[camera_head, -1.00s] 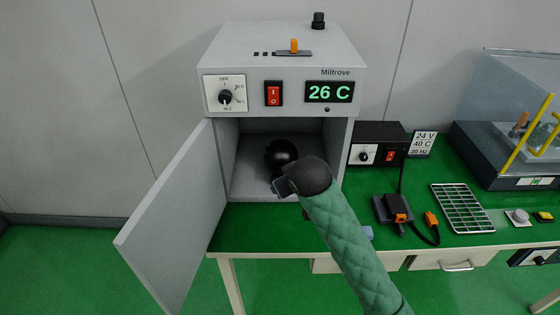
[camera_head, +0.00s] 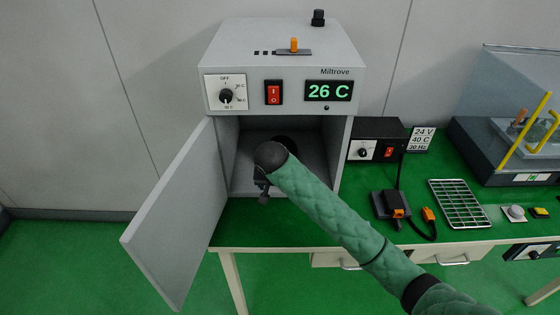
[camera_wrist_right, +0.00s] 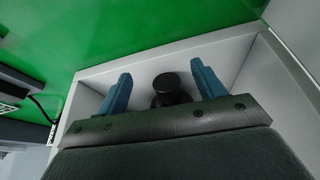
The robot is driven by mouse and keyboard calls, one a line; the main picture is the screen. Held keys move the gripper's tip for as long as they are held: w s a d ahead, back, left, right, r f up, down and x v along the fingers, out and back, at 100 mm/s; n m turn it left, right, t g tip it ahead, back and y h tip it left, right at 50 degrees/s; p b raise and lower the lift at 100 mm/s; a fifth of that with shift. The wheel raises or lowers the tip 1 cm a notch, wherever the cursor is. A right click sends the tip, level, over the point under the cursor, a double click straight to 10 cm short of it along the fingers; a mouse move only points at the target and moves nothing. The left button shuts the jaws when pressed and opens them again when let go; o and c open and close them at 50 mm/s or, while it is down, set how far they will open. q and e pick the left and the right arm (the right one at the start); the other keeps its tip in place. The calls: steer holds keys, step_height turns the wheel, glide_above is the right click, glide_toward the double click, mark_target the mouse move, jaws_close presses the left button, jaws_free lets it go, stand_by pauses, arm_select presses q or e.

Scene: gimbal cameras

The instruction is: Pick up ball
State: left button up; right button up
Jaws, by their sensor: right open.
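The ball (camera_head: 287,143) is black and sits inside the open grey chamber, mostly hidden behind my right wrist in the head view. In the right wrist view a dark rounded body with a round flat-topped knob (camera_wrist_right: 168,84), apparently the ball, shows between the two blue fingers. My right gripper (camera_wrist_right: 161,68) is open, with a finger to each side of it; contact cannot be told. In the head view my right gripper (camera_head: 262,188) is at the chamber's mouth, small and dark. My left gripper is not in view.
The grey heater box (camera_head: 285,60) reads 26 C, and its door (camera_head: 180,215) stands open to the left. A black power unit (camera_head: 376,138), a wire rack (camera_head: 460,204) and a clear-covered case (camera_head: 505,150) stand to the right on the green bench.

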steer(key=w+p, duration=0.1)
steer(key=w, duration=0.2)
steer(key=w+p, duration=0.1)
steer(key=w, duration=0.3)
steer(key=w+d+p, duration=0.1)
steer(key=w, duration=0.3)
steer(key=shift+w+d+r+p, duration=0.1)
steer(key=shift+w+p, duration=0.35)
steer(key=shift+w, duration=0.1)
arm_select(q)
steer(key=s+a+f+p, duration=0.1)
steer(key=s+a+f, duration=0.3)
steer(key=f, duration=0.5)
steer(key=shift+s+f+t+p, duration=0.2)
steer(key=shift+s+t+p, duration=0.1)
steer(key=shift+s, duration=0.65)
arm_select(e)
steer(key=shift+x, duration=2.55)
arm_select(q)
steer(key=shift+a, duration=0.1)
arm_select(e)
steer(key=shift+s, duration=0.1)
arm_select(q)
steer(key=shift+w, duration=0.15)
arm_select(e)
steer(key=c, duration=1.4)
